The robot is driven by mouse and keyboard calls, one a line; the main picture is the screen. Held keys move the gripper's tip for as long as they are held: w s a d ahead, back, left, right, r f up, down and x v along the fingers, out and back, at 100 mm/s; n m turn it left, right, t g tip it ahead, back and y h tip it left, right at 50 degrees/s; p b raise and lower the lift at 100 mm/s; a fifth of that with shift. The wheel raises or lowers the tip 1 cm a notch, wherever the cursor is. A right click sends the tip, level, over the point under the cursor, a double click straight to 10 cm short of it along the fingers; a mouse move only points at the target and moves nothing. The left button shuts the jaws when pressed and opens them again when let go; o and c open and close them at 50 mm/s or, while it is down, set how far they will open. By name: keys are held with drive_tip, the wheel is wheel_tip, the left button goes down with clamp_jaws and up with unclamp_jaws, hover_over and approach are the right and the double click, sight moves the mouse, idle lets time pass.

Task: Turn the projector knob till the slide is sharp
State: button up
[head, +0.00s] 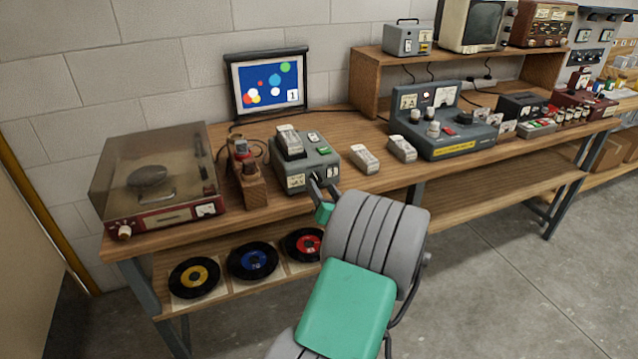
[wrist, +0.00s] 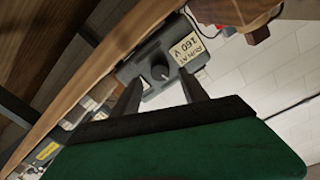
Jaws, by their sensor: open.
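The projector (head: 322,158) is a grey box on the wooden bench, with a pale slide tray (head: 289,140) on top. In the wrist view its front face (wrist: 133,68) has a label reading about "RUN AT 160 V". The dark round knob (wrist: 160,72) sits beside that label. My gripper (head: 323,188) is close to the projector's front in the head view. In the wrist view my gripper (wrist: 158,80) has its fingers apart, with the knob showing between the tips; contact cannot be told. The screen (head: 268,83) shows coloured discs on blue and a "1"; fine sharpness is too small to judge.
A record player (head: 155,175) and a wooden-based device (head: 250,185) stand left of the projector. Two pale slide trays (head: 364,159) and a grey control console (head: 450,140) are to its right. Records (head: 253,260) lie on the lower shelf. The floor at the right is clear.

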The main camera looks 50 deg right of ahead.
sight(318, 181)
drive_tip(key=shift+x, duration=1.6)
drive_tip(key=shift+c, duration=0.3)
clamp_jaws()
